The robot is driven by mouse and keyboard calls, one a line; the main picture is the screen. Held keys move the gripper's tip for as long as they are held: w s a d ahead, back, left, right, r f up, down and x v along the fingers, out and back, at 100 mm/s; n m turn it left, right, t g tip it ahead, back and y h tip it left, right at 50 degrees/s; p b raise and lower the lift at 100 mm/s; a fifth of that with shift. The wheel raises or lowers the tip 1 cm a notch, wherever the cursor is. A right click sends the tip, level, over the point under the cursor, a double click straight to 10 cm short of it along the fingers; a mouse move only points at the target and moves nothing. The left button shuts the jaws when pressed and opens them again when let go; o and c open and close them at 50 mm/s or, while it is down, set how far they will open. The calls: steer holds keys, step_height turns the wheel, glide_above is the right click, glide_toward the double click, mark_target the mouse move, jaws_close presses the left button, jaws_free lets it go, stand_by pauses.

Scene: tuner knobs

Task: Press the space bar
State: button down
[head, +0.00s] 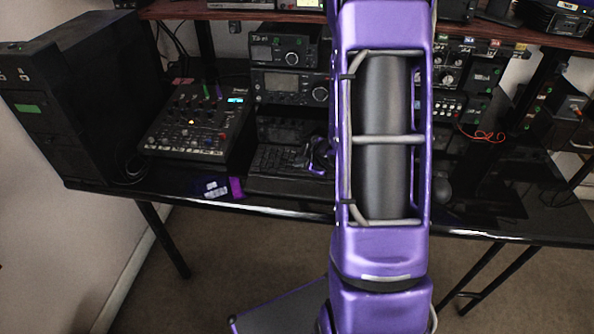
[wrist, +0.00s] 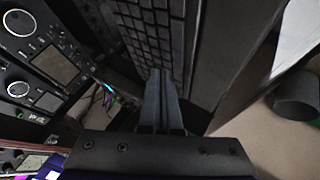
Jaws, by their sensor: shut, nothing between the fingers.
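The black keyboard (head: 275,158) sits near the front edge of the desk, just left of my arm in the head view. It looks like a laptop base with a dark screen behind it. In the wrist view its rows of keys (wrist: 150,25) run from the top edge down to my fingertips. My gripper (wrist: 160,78) is shut and empty, its tips over or at the near end of the keys. I cannot tell whether they touch. In the head view my gripper (head: 318,158) shows partly at the keyboard's right end. I cannot pick out the space bar.
A mixer (head: 195,125) stands left of the keyboard, with a black tower (head: 65,115) further left. Stacked radios (head: 290,85) stand behind. A purple item (head: 236,187) lies at the desk's front edge (head: 290,211). A mouse (head: 441,190) lies right of my arm.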

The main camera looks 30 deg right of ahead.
mark_target(300, 175)
step_height(300, 175, up, 4)
steer(key=p, duration=0.3)
steer(key=shift+r, duration=0.15)
stand_by(0.5)
